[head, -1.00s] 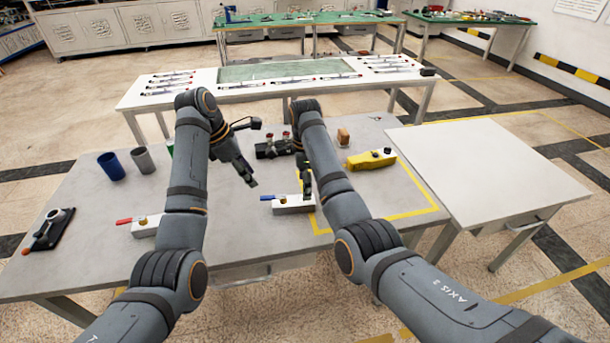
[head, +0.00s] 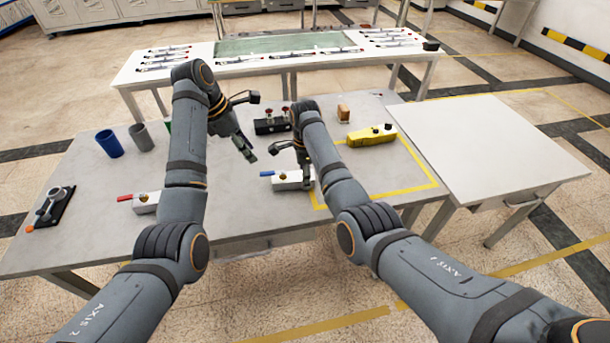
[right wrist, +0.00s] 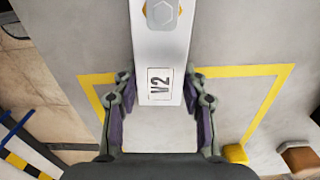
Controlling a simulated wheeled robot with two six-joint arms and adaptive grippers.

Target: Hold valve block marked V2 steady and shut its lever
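The valve block marked V2 (head: 288,180) is a pale block on the grey table, with a blue lever (head: 266,173) pointing left from it. In the head view my right gripper (head: 306,185) is at that end. My left gripper (head: 251,156) hangs above and left of the block; its finger opening is too small to tell.
A similar block with a red lever (head: 125,198) sits left, partly behind my left arm. A yellow block (head: 371,136), a brown block (head: 343,112), a black fitting with red knobs (head: 271,126), blue and grey cups (head: 109,144) and a black-based fixture (head: 52,208) stand around.

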